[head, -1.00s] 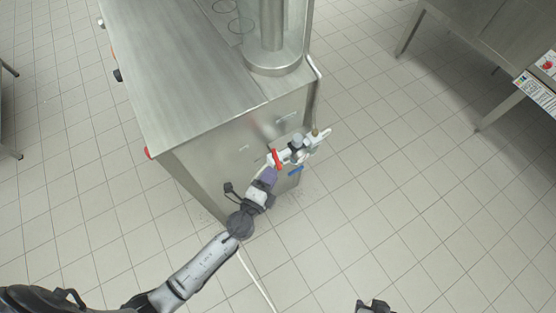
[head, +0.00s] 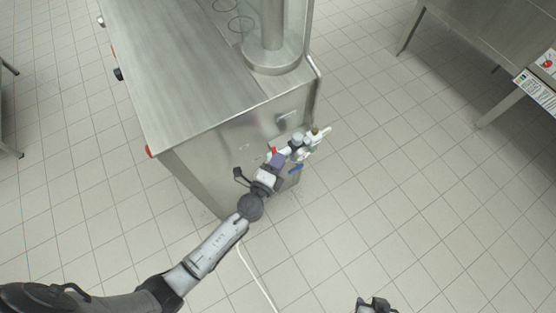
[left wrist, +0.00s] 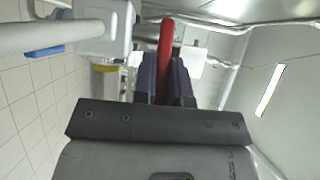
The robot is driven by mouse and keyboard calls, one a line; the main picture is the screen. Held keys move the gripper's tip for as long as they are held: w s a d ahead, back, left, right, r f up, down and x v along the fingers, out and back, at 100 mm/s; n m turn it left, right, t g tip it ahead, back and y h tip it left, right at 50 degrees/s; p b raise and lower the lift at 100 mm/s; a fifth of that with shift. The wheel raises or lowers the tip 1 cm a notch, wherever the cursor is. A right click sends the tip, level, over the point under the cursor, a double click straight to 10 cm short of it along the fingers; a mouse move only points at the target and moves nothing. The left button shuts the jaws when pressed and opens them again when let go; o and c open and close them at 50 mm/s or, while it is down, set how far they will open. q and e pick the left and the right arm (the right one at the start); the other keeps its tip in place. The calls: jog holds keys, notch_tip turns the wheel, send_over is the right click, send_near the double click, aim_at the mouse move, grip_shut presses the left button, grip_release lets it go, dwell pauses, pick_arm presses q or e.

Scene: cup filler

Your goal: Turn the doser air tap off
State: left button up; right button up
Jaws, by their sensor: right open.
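A tap with a red handle (head: 274,150) sits among white pipe fittings (head: 300,148) at the near right corner of the steel machine. My left gripper (head: 277,158) is at this handle and hides most of it in the head view. In the left wrist view the red handle (left wrist: 165,45) stands between the two purple fingers, which look close against it on both sides. A blue handle (head: 296,169) is just below, and it also shows in the left wrist view (left wrist: 45,51). My right gripper (head: 375,305) is open and empty at the bottom edge, partly cut off.
The steel machine (head: 190,75) fills the upper left, with a round column on top and a bent pipe (head: 317,85) down its right side. A steel table (head: 500,40) stands at upper right. The tiled floor between them is clear. A pale cable (head: 258,280) lies below my left arm.

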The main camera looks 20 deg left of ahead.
pick_arm(q)
grip_shut()
jog(key=n+y, duration=0.1)
jog(key=n+y+b, duration=0.1)
jog(key=y, duration=0.1)
jog(key=n+y+b, duration=0.1)
jog(key=shift+w+d+y, duration=0.25)
jog(key=shift+w+y, duration=0.05)
jog(key=shift+y, duration=0.1)
jog(key=shift+o, duration=1.6)
grip_release()
